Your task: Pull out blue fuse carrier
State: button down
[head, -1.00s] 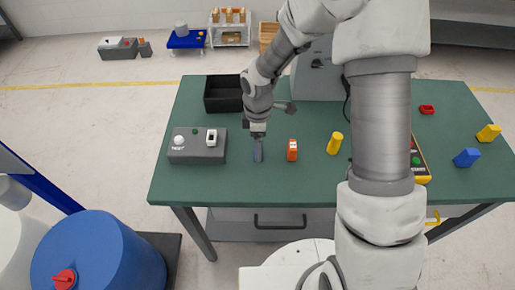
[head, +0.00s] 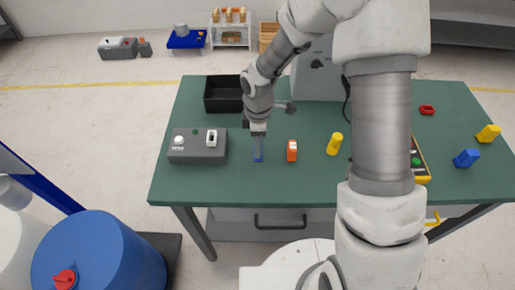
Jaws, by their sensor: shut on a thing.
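My gripper (head: 258,147) points down over the left-middle of the green table (head: 310,190). It is shut on a small, narrow blue piece (head: 258,156), which I take to be the blue fuse carrier. The blue piece shows at and below the fingertips, upright in the picture. Its upper part is hidden by the gripper. I cannot tell whether its lower end touches anything. An orange block (head: 292,151) with a white top stands just to the right, apart from the gripper.
A grey box (head: 205,155) with a white knob and switch is to the left. A black open bin (head: 223,107) stands behind it. A yellow cylinder (head: 335,144) is to the right. Blue (head: 466,158) and yellow (head: 488,133) blocks lie far right. The table's front is clear.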

jog(key=shift+r+p, duration=2.15)
jog(key=shift+r, duration=0.8)
